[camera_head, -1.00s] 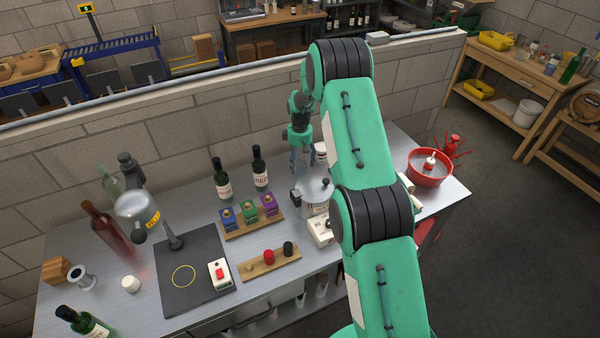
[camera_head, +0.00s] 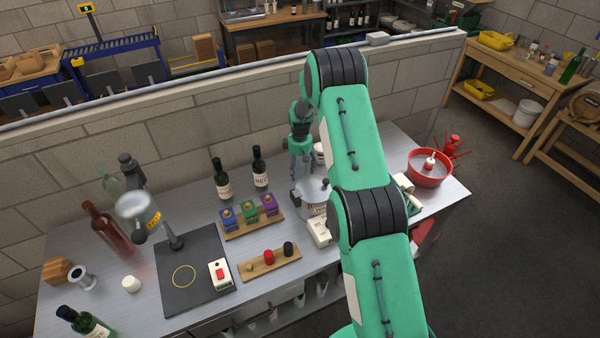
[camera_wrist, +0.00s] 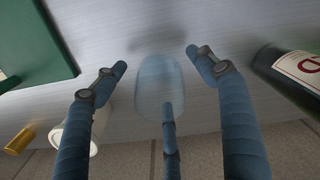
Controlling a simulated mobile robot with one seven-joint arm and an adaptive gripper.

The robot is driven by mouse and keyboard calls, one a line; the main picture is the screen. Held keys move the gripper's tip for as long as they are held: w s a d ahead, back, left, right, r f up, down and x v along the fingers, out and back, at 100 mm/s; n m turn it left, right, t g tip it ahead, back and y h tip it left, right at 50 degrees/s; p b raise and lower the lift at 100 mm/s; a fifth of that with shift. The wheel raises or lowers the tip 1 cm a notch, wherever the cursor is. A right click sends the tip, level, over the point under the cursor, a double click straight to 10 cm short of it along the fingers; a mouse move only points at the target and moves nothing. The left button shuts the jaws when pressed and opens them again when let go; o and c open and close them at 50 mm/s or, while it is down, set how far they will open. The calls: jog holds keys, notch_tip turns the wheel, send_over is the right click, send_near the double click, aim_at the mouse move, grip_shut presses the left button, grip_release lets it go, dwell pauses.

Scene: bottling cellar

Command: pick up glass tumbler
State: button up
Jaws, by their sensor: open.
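The glass tumbler (camera_wrist: 158,88) is a pale, see-through shape in the middle of the wrist view, standing on the metal bench top. My gripper (camera_wrist: 157,60) is open, with one blue finger on each side of the tumbler and a third finger in front of it at the bottom. Gaps show between the two side fingers and the glass. In the head view my gripper (camera_head: 300,176) is low over the back of the bench, to the right of two dark wine bottles. I cannot make out the tumbler there.
A white round thing (camera_wrist: 78,134) and a green object (camera_wrist: 35,40) are at left. In the head view, a grey pot (camera_head: 312,194) stands just in front of my gripper.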

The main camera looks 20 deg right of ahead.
jog(key=shift+f, duration=0.85)
jog(key=shift+c, duration=0.5)
jog(key=c, duration=1.2)
